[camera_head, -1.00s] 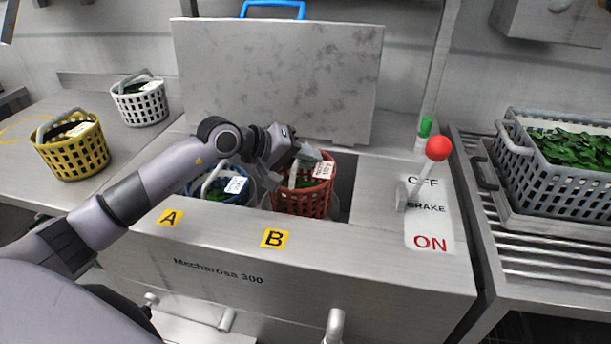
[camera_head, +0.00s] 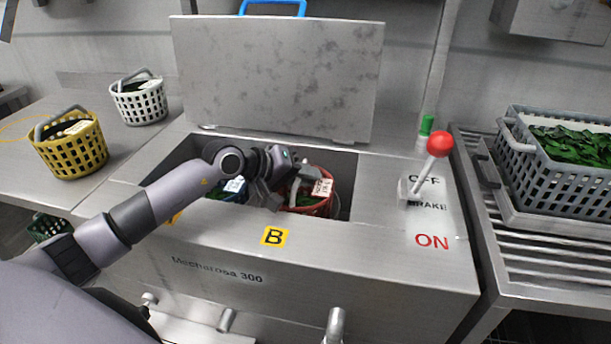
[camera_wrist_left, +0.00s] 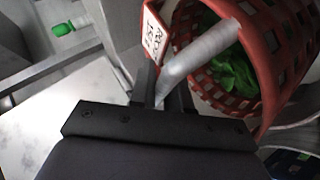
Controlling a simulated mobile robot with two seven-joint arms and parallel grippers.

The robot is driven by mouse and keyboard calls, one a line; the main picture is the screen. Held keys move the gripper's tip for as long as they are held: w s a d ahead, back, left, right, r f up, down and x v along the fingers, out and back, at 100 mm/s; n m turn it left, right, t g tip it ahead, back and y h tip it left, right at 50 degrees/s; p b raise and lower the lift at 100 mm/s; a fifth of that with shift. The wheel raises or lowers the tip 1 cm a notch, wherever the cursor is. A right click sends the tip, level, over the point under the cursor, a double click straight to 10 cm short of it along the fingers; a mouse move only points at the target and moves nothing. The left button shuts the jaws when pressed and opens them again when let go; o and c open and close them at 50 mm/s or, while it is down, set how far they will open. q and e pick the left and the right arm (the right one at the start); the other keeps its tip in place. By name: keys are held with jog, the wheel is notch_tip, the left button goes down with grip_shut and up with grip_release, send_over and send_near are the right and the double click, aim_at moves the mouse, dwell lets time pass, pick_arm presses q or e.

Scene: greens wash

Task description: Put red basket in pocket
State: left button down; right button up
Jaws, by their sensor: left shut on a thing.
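The red basket (camera_head: 322,207) holds leafy greens and has a white tag. It sits low inside the open well of the steel machine, above and behind the B label (camera_head: 274,237). My left gripper (camera_head: 296,172) reaches down into the well and is shut on the basket's grey handle. In the left wrist view, the handle (camera_wrist_left: 205,52) runs between the fingers (camera_wrist_left: 160,98), with the red basket (camera_wrist_left: 285,50) hanging beside it. The basket's lower part is hidden by the well's front wall. My right gripper is not in view.
A blue basket (camera_head: 235,189) stands in the well to the left, partly behind my arm. The raised lid (camera_head: 275,80) stands behind the well. A red-knobbed lever (camera_head: 438,146) stands at right. Yellow (camera_head: 72,150) and white (camera_head: 140,103) baskets sit on the left counter.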

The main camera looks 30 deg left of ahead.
pick_arm(q)
jog(key=shift+f+b, duration=0.25)
jog(key=shift+b, duration=0.15)
jog(key=c, duration=1.1)
grip_release()
jog(key=p+v, duration=0.1)
jog(key=v, duration=1.1)
jog(key=shift+r, duration=0.5)
jog(key=shift+s, duration=0.1)
